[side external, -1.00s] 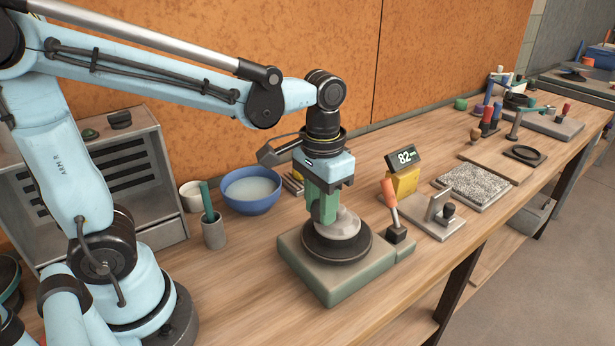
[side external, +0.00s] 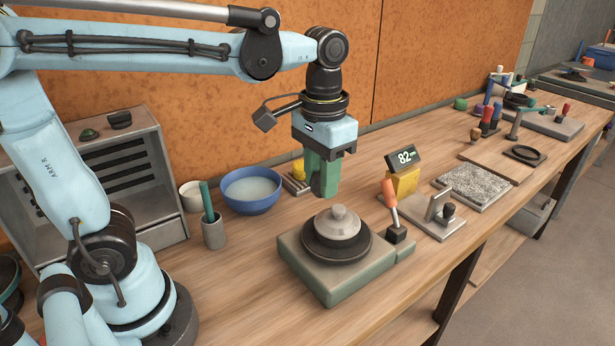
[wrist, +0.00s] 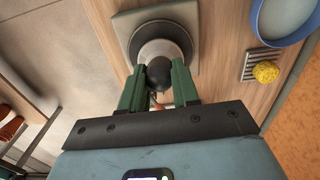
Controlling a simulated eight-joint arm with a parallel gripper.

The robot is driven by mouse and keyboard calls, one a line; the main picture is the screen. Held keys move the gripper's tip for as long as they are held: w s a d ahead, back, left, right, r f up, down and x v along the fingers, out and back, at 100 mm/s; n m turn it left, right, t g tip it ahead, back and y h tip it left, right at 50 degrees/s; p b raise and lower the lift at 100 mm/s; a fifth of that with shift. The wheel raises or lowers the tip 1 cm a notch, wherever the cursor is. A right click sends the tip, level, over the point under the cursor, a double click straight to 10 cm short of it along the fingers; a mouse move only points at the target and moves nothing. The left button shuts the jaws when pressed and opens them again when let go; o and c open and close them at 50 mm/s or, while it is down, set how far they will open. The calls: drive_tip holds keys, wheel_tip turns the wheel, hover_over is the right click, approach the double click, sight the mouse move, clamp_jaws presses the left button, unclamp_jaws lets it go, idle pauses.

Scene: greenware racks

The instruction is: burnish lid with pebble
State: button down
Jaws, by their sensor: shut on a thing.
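A pale grey lid with a round knob (side external: 337,227) sits on a dark round turntable (side external: 364,249), on a square grey-green base (side external: 330,286). My gripper (side external: 320,190) is above the lid, a little to its left in the side view, and clear of it. Its green fingers are shut on a dark, rounded pebble (wrist: 158,73). In the wrist view the pebble and fingers hide part of the lid (wrist: 160,48).
An orange-handled lever (side external: 389,194) and a yellow stand with a display reading 82 (side external: 405,158) are close on the right. A blue bowl (side external: 234,203), a yellow sponge (side external: 298,169) on a rack and a grey cup (side external: 214,234) are to the left. The front bench is clear.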

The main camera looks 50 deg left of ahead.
sight(330, 232)
idle(0.4)
drive_tip(key=shift+w+d+f, duration=0.1)
drive_tip(key=shift+d+f, duration=0.2)
drive_tip(key=shift+f, duration=0.65)
drive_tip(key=shift+w+d+f, duration=0.1)
drive_tip(key=shift+d+f, duration=0.25)
drive_tip(key=shift+f, duration=0.65)
drive_tip(key=shift+w+d+f, duration=0.1)
drive_tip(key=shift+d+f, duration=0.2)
drive_tip(key=shift+f, duration=0.85)
drive_tip(key=shift+f, duration=0.35)
idle(0.3)
drive_tip(key=shift+r, duration=0.15)
idle(1.1)
wheel_tip(330, 232, up, 7)
idle(0.9)
idle(0.4)
